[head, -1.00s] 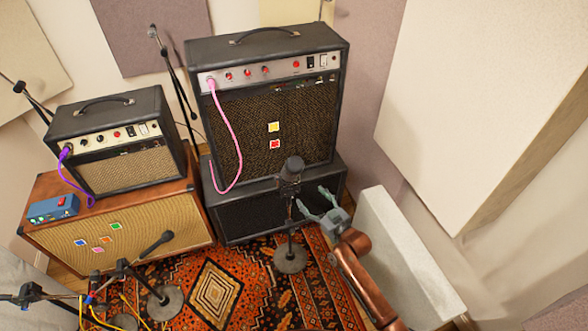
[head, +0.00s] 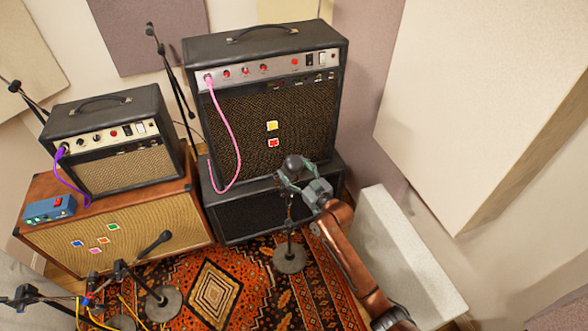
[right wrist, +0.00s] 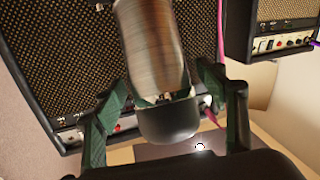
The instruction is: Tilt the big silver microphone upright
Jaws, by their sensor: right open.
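The big silver microphone (head: 292,166) is on a stand with a round base (head: 290,258), in front of the tall black amp. Its head is dark in the head view. In the right wrist view, the silver body (right wrist: 150,45) with a dark rounded end (right wrist: 168,122) lies between my fingers. My right gripper (head: 296,178) is open around the microphone. One finger is on each side, and I cannot tell whether either touches it. The fingers partly hide the microphone in the head view. My left gripper is not in view.
The tall black amp (head: 265,105) stands on a black cabinet (head: 262,210) close behind. A pale block (head: 410,250) stands to the right of my right arm. Other microphone stands (head: 160,300) and yellow cables are at the lower left on the patterned rug (head: 225,285).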

